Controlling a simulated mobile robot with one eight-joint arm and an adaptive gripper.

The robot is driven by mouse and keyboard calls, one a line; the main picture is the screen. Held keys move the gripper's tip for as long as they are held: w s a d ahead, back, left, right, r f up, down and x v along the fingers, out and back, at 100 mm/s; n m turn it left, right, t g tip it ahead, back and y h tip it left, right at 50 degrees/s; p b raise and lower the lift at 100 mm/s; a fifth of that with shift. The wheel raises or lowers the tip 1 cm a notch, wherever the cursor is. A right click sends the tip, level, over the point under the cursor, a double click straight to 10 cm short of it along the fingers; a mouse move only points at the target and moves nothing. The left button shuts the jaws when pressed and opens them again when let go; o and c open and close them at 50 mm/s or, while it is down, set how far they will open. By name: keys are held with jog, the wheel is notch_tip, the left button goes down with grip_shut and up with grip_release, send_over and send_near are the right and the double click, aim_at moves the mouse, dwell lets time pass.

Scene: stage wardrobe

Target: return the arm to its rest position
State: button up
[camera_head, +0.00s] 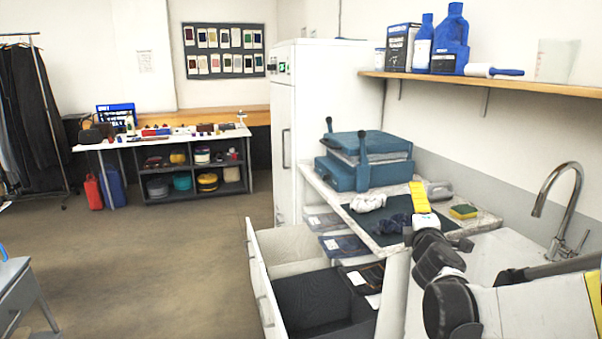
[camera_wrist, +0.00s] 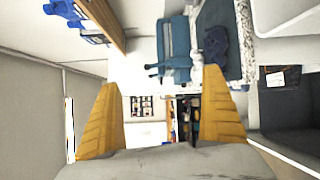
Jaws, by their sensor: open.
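My gripper (camera_head: 419,190) shows in the head view as a small yellow shape at the end of my black and white arm, which reaches from the lower right over the counter (camera_head: 460,222). In the wrist view my gripper (camera_wrist: 160,77) shows two yellow fingers spread wide apart. Nothing is between them but the distant room, seen turned on its side. A dark blue crumpled cloth (camera_head: 392,224) lies on the dark mat close to the gripper in the head view. I cannot tell the exact height of the gripper above the counter.
An open drawer (camera_head: 262,275) juts out below. A shelf (camera_head: 480,82) with bottles runs above, and a tap (camera_head: 570,205) stands at right. The floor at left is mostly clear.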

jog(key=s+f+m+g+h, duration=0.15)
jog(key=s+m+g, duration=0.35)
jog(key=s+m, duration=0.9)
jog(key=s+a+f+m+g+y, duration=0.1)
jog(key=s+a+f, duration=0.2)
jog(key=s, duration=0.4)
jog(key=s+a+f+m+g+y, duration=0.1)
jog(key=s+a+f+g+y, duration=0.1)
jog(key=s, duration=0.5)
jog(key=s+a+f+m+g+y, duration=0.1)
jog(key=s+a+f+g+y, duration=0.1)
jog(key=s+a+f, duration=0.3)
jog(key=shift+s+a, duration=0.25)
jog(key=shift+s, duration=0.95)
